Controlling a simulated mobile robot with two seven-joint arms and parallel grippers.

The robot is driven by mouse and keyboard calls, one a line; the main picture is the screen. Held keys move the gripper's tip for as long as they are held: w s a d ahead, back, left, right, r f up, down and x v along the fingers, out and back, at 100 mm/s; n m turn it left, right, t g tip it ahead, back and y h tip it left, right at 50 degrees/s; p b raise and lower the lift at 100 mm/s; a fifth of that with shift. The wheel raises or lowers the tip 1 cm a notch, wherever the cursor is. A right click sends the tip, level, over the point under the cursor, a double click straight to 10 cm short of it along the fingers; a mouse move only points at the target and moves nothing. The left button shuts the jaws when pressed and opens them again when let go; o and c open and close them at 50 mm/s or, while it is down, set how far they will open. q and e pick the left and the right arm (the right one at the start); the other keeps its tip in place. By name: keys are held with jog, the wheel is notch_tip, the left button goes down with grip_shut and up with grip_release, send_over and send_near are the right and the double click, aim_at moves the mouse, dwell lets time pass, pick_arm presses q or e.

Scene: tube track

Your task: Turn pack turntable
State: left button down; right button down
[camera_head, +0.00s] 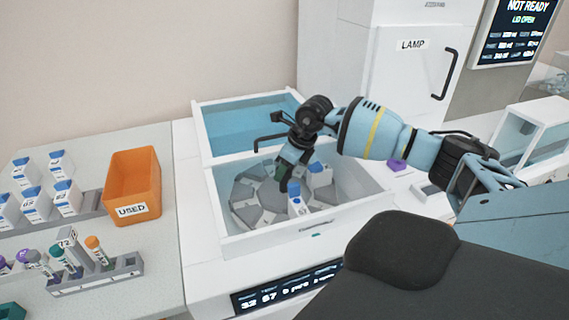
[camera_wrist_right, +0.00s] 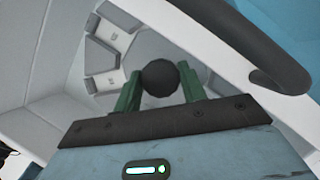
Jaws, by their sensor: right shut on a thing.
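The pack turntable (camera_head: 246,212) is a grey disc of wedge-shaped compartments inside an open white bay; it also shows in the right wrist view (camera_wrist_right: 101,60). My right gripper (camera_head: 283,172) reaches down over the turntable's middle. In the right wrist view, its green fingers (camera_wrist_right: 160,90) are shut on a round black knob (camera_wrist_right: 160,76) above the turntable. The knob is mostly hidden in the head view. A white pack with a blue cap (camera_head: 297,204) stands in a front compartment, and another (camera_head: 318,178) is partly visible behind it. My left gripper is not in view.
The bay's bluish lid (camera_head: 240,122) stands open behind it, with a black handle. White walls (camera_head: 310,225) surround the turntable. To the left are an orange USED bin (camera_head: 133,187), several blue-capped bottles and a tube rack (camera_head: 97,275). A screen (camera_head: 515,32) reads NOT READY, LID OPEN.

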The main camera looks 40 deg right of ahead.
jog(key=c, duration=0.8)
grip_release()
jog(key=shift+r, duration=0.1)
jog(key=shift+v, duration=3.8)
